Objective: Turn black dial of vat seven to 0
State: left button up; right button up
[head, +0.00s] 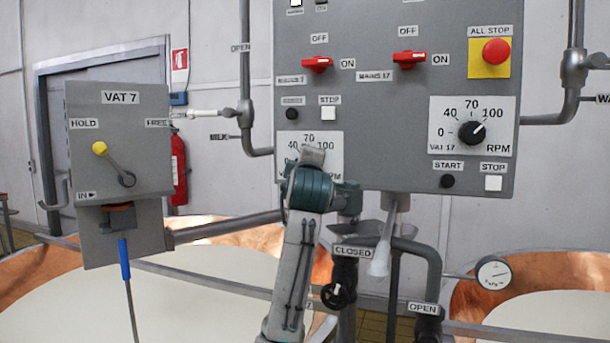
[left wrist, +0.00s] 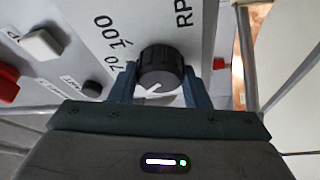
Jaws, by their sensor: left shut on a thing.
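The black dial (left wrist: 160,68) of vat seven sits between the two fingers of my left gripper (left wrist: 160,85) in the left wrist view. The gripper is shut on it. The dial's white pointer line aims to the lower left, below the printed 70 and away from the 100. The 40 and 0 marks are hidden there. In the head view my left gripper (head: 312,158) covers this dial and most of its scale plate (head: 328,142), where 70 and 100 show. My right gripper is in neither view.
The similar vat 17 dial (head: 471,133) is to the right on the same grey panel. Red switches (head: 317,64) and a red all stop button (head: 496,51) are above. A vat 7 lever box (head: 120,140) stands left. Pipes and a valve wheel (head: 337,294) are below.

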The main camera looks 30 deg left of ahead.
pick_arm(q)
jog(key=shift+n+g+h+b, duration=0.45)
jog(key=shift+n+b, duration=0.1)
jog(key=shift+n, duration=1)
jog(key=shift+n+g+h+b, duration=0.5)
jog(key=shift+n+b, duration=0.05)
jog(key=shift+n, duration=0.95)
jog(key=shift+n+g+h+b, duration=0.45)
jog(key=shift+n+b, duration=0.1)
jog(key=shift+n, duration=1)
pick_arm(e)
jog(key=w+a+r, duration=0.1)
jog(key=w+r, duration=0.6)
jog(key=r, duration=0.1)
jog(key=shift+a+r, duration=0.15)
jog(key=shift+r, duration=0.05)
pick_arm(q)
jog(key=o, duration=1)
jog(key=shift+r, duration=0.1)
jog(key=shift+s, duration=0.1)
jog(key=b+v, duration=0.2)
jog(key=v, duration=0.8)
jog(key=shift+s+d, duration=0.2)
jog(key=shift+s, duration=0.05)
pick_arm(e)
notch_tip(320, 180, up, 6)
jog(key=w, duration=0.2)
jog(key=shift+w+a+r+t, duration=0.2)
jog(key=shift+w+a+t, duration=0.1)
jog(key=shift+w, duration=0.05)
